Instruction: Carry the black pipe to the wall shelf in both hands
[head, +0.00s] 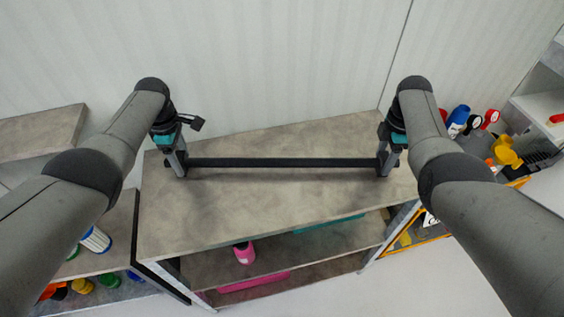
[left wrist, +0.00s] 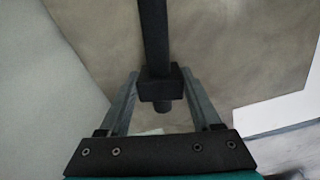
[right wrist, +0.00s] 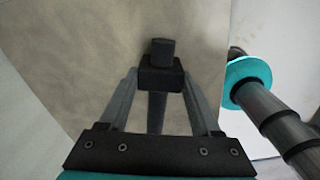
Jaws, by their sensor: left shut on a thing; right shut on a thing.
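The black pipe (head: 285,162) lies level across the head view, close above or on the top of a grey-brown shelf unit (head: 240,215); I cannot tell whether it touches. My left gripper (head: 180,166) is shut on its left end, and my right gripper (head: 386,164) is shut on its right end. In the left wrist view the pipe (left wrist: 154,40) runs away from the fingers, with a square block near its end between them. In the right wrist view the pipe's end block (right wrist: 161,75) sits between the fingers.
A pale ribbed wall (head: 270,60) stands behind the unit. Lower shelves hold a pink object (head: 245,253). A lower unit with coloured parts (head: 97,240) is at left. Blue, red and yellow parts (head: 503,155) crowd the right, beside my right arm. The unit's top is otherwise clear.

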